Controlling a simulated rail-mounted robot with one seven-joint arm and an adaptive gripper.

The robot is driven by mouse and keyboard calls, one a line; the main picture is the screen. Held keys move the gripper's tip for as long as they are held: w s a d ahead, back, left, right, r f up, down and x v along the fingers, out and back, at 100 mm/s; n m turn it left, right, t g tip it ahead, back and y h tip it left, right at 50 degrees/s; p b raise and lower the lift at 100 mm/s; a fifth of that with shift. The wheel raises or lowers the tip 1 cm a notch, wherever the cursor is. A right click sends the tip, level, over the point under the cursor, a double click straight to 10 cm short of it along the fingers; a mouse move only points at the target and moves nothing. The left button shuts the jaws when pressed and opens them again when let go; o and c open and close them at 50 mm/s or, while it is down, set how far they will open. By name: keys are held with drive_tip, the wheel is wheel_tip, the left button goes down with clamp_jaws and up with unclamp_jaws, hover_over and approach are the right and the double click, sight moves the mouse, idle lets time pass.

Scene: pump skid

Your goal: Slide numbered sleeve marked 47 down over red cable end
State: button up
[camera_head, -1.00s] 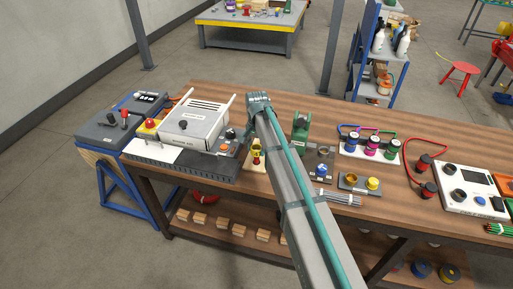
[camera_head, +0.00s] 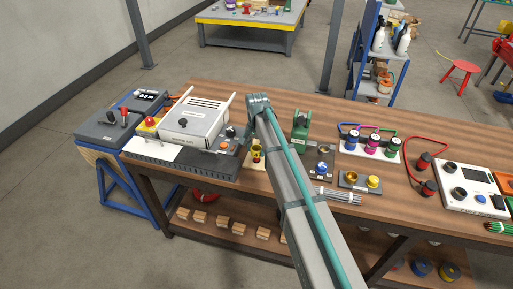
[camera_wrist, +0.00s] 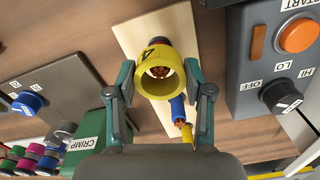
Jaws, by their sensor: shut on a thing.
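The yellow numbered sleeve (camera_wrist: 153,75) is a short ring in my gripper (camera_wrist: 166,82), with its fingers on either side of it in the wrist view. Only a black "4" shows on its wall; the rest of the mark is turned away. Copper strands show inside its opening. A dark, reddish piece shows behind its upper edge, so the red cable is mostly hidden. A blue cable end (camera_wrist: 178,108) with bare copper and a yellow one (camera_wrist: 187,133) stand beside it on the pale board (camera_wrist: 128,28). In the head view the sleeve (camera_head: 256,148) is small and partly covered.
A grey control box (camera_wrist: 245,70) with an orange START button stands close on the right in the wrist view. A green CRIMP tool (camera_wrist: 88,142), a grey plate (camera_wrist: 60,85) with a blue knob and coloured spools (camera_wrist: 25,160) are on the left. Bare wood lies behind the board.

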drive_tip(key=shift+f+b, duration=0.45)
drive_tip(key=shift+f, duration=0.8)
drive_tip(key=shift+f, duration=0.35)
drive_tip(key=shift+f, duration=0.1)
drive_tip(key=o, duration=1)
drive_tip(key=shift+r, duration=0.2)
